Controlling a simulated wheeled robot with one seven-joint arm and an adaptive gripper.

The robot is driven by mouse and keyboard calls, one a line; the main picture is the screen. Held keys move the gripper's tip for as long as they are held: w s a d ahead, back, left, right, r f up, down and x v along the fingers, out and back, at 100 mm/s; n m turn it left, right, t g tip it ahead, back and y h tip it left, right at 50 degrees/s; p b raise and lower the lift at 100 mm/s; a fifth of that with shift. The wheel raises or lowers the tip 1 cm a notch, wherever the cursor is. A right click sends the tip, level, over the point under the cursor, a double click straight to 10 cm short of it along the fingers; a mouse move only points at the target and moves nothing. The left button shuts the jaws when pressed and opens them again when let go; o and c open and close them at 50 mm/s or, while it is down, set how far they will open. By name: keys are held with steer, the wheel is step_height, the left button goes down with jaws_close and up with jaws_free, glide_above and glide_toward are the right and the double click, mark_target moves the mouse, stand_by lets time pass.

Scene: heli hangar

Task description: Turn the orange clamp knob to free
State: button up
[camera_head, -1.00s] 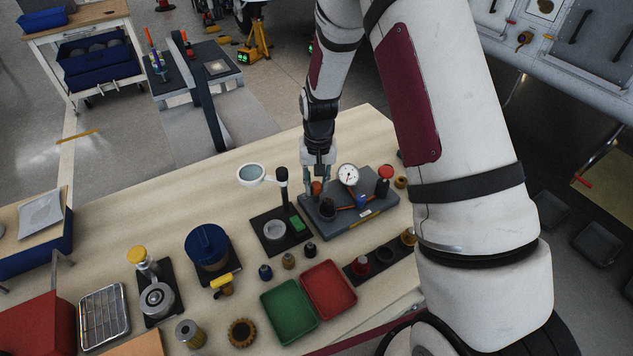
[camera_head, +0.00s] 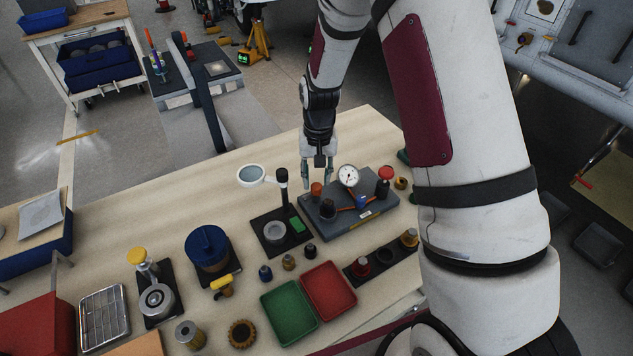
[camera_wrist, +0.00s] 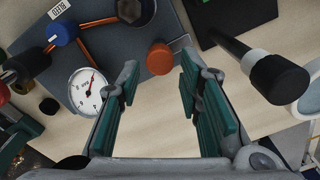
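The orange clamp knob (camera_head: 316,188) stands at the back left edge of a grey fixture plate (camera_head: 345,228) on the bench. In the wrist view the round orange knob (camera_wrist: 160,58) lies ahead of the fingers, in line with the gap between them. My gripper (camera_head: 317,182) is open, with its green-padded fingers (camera_wrist: 160,90) spread wide and nothing between them. It is just behind the knob, apart from it as far as I can tell. The plate also carries a white dial gauge (camera_head: 348,175), orange pipes, a blue fitting (camera_head: 362,202) and a red-topped post (camera_head: 385,173).
A magnifier (camera_head: 252,174) on a black stand is left of the plate. A black strip with several knobs (camera_head: 385,258) and red and green trays (camera_head: 328,289) lie in front.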

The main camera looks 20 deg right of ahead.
mark_target(318, 185)
step_height(318, 185, up, 9)
stand_by(0.3)
steer(key=shift+d, duration=0.1)
